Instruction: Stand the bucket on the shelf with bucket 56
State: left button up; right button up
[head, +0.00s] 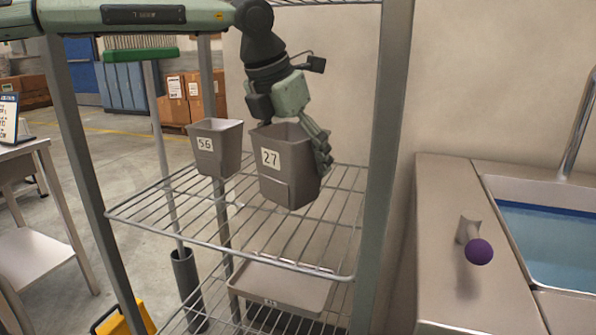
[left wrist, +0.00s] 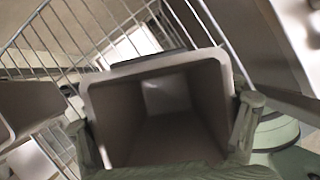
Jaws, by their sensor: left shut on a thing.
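A grey bucket labelled 27 (head: 284,178) is held by my left gripper (head: 290,133), which reaches down from above with its fingers on the bucket's sides. The bucket is upright over the wire shelf (head: 220,232); I cannot tell whether its base touches the wires. Bucket 56 (head: 217,150) stands on the same shelf, to the left and further back, with a gap between them. In the left wrist view, the held bucket (left wrist: 165,115) shows its empty inside between the fingers. My right gripper is in neither view.
A lower shelf carries a shallow grey tray (head: 280,284). Rack posts (head: 383,170) stand at the right and left front. A counter with a water-filled sink (head: 548,245) and a purple-knobbed handle (head: 478,250) is on the right. The shelf's left front is clear.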

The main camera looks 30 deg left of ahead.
pick_arm(q)
jog(key=shift+s+f, duration=0.1)
jog(key=shift+f, duration=1.45)
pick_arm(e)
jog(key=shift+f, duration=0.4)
pick_arm(q)
jog(key=shift+f, duration=0.1)
jog(key=shift+f, duration=0.1)
jog(key=o, duration=1.4)
jog(key=shift+o, duration=1.1)
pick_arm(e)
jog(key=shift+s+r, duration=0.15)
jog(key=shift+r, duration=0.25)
